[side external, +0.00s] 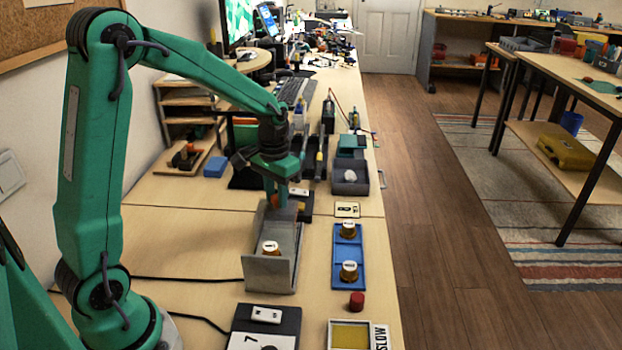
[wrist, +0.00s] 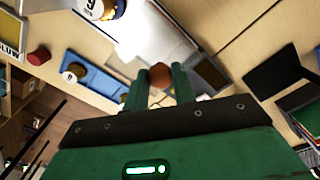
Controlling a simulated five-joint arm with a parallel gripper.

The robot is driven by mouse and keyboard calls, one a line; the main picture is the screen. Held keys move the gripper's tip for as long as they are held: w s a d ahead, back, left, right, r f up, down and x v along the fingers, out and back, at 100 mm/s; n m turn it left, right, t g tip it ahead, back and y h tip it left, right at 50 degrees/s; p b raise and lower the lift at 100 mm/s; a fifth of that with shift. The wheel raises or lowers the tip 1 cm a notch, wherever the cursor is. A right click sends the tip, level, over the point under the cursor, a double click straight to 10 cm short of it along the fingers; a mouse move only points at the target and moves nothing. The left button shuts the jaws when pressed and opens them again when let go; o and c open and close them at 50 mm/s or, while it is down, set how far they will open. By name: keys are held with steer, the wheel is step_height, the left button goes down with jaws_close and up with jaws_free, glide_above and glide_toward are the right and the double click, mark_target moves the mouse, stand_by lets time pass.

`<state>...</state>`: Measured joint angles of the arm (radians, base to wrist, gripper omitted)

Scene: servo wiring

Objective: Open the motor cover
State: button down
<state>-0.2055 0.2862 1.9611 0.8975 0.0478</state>
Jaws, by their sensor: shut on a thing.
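A pale metal plate (wrist: 160,30), seemingly the cover, lies beyond my fingers. My gripper (side external: 277,203) is at the far end of the housing, pointing down. In the wrist view my gripper (wrist: 160,88) is shut on a round orange-brown knob (wrist: 161,75).
A blue tray (side external: 347,260) with two capped brass motors stands to the right. A red cylinder (side external: 356,301) is near it. A grey bin (side external: 350,180) and upright tools stand behind. A dark pad (side external: 264,325) lies in front. Bare bench lies left of the housing.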

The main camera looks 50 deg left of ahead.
steer(key=shift+w+a+r, duration=0.1)
steer(key=shift+w+a, duration=0.55)
steer(key=shift+w, duration=0.1)
steer(key=c, duration=1.1)
jaws_free()
steer(key=shift+c, duration=0.2)
step_height(320, 180, up, 8)
steer(key=shift+s, duration=0.1)
